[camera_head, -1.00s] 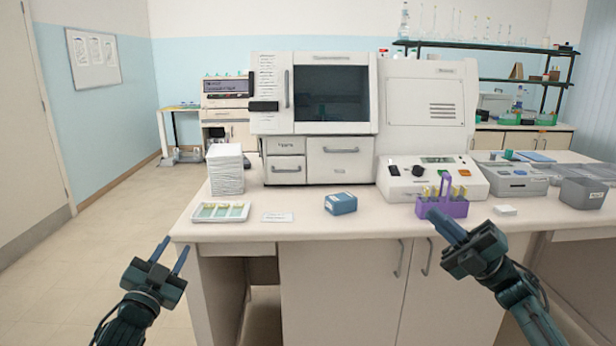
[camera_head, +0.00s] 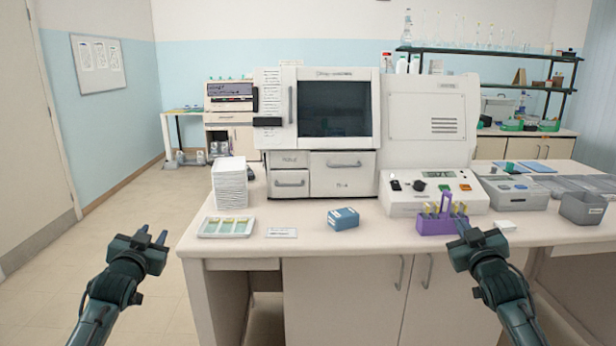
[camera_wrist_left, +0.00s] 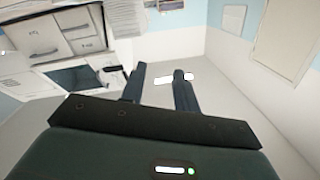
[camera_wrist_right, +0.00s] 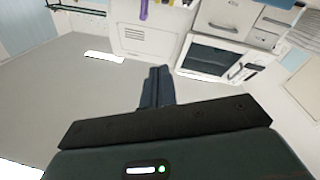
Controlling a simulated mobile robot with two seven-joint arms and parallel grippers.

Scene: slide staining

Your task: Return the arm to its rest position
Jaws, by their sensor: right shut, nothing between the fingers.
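My left gripper (camera_head: 152,236) hangs over the floor to the left of the bench, empty. Its two fingers stand apart in the left wrist view (camera_wrist_left: 160,85). My right gripper (camera_head: 463,228) is in front of the bench's front edge, just right of and below the purple slide rack (camera_head: 436,226). Its fingers are together with nothing between them in the right wrist view (camera_wrist_right: 157,80). The rack stands upright on the bench with several yellow-topped slides in it and appears apart from the gripper.
The bench (camera_head: 380,236) holds a white slide tray (camera_head: 226,235), a blue box (camera_head: 343,219), a white paper stack (camera_head: 229,190), a large machine (camera_head: 337,166), a control unit (camera_head: 405,203) and a grey bin (camera_head: 582,208). Open floor (camera_head: 120,220) lies to the left.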

